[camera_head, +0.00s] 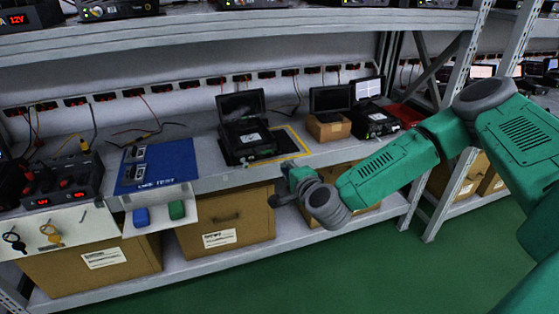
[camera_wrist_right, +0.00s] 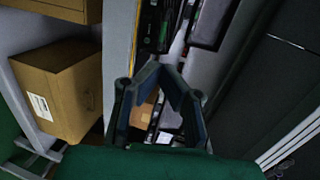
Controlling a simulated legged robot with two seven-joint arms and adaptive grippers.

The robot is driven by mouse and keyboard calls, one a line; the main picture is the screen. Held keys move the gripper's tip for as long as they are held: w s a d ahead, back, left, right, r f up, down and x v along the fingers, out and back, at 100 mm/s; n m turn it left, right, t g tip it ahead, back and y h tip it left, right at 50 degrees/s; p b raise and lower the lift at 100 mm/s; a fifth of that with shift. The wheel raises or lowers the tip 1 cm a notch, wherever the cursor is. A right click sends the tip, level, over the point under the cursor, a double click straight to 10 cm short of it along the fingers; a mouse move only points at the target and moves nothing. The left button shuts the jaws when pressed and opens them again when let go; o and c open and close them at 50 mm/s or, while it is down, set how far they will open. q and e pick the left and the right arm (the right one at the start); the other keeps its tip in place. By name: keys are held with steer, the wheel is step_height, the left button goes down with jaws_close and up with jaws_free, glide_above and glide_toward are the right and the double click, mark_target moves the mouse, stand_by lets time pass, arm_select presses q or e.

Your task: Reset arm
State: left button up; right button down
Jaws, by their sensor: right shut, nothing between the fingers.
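My right arm comes in from the right in the head view, green with grey joints. Its gripper (camera_head: 291,178) is at the shelf's front edge, in front of the black device with a raised screen (camera_head: 246,139). In the right wrist view the two fingers (camera_wrist_right: 155,68) meet at their tips, with nothing held between them. The gripper touches nothing that I can make out. My left arm and gripper are not in view.
The shelf (camera_head: 207,158) holds a blue mat (camera_head: 158,172), a power supply (camera_head: 58,185) and a small screen on a brown box (camera_head: 328,130). Cardboard boxes (camera_head: 226,230) stand on the lower shelf. A rack post (camera_head: 412,203) is beneath my right arm. The green floor in front is clear.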

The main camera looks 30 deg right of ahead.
steer(key=s+a+f+n+g+y+p, duration=0.1)
steer(key=s+a+f+n+g+y, duration=0.3)
steer(key=s+a, duration=0.45)
steer(key=s+a+f+n+g+y+p, duration=0.2)
steer(key=s+a+f+n, duration=0.45)
steer(key=a, duration=0.25)
steer(key=s+f+n+g+p, duration=0.1)
steer(key=s+f+n+g, duration=0.3)
steer(key=s, duration=0.8)
steer(key=s+d+r+n+g+h+p, duration=0.1)
steer(key=s+d+n+g+h, duration=0.2)
steer(key=s+d+n, duration=0.3)
steer(key=s+d+g, duration=0.1)
steer(key=s+d, duration=0.2)
steer(key=shift+s+r+g+h, duration=0.2)
steer(key=shift+s+g+h, duration=0.1)
steer(key=shift+s, duration=0.1)
